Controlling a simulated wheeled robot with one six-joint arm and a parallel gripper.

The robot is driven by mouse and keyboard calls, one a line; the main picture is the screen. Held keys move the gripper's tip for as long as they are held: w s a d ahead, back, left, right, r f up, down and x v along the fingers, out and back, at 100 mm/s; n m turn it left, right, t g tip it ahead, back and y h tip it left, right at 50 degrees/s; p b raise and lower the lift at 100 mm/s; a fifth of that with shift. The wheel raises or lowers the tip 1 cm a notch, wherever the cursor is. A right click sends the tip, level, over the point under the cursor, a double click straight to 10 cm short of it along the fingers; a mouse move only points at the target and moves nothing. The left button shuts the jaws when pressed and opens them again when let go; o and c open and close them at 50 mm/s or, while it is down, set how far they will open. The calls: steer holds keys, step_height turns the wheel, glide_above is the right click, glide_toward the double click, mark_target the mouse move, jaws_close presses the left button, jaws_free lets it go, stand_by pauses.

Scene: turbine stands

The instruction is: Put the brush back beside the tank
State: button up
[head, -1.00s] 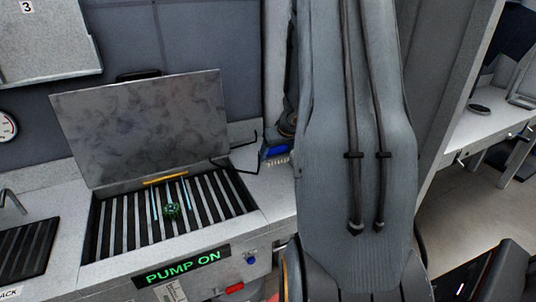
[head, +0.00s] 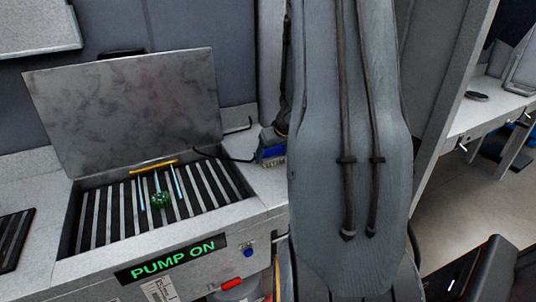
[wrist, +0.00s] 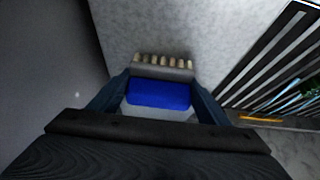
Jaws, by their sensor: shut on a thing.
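The brush has a blue body (wrist: 158,94) and a row of pale bristles (wrist: 163,60) in the wrist view. My gripper (wrist: 158,88) is shut on it, with one finger on each side. In the head view the blue brush (head: 272,153) shows just left of my arm, over the grey counter right of the tank; my gripper is partly hidden behind my arm there. I cannot tell whether the brush touches the counter. The tank (head: 72,235) has its lid (head: 125,110) raised and a slatted rack inside. A green part (head: 160,200) lies on the slats among thin light-blue streams.
A lit PUMP ON sign (head: 172,261) and a blue button (head: 249,252) are on the tank's front. A dark bent handle or hose (head: 222,155) sits at the tank's back right corner. A grey wall rises behind the counter. My arm hides much of the right side.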

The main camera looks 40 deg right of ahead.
mark_target(274, 153)
steer(key=shift+f, duration=0.35)
stand_by(0.3)
steer(key=o, duration=1.1)
steer(key=shift+o, duration=0.7)
steer(key=shift+p+v, duration=3.15)
steer(key=shift+v, duration=0.5)
steer(key=shift+f, duration=0.1)
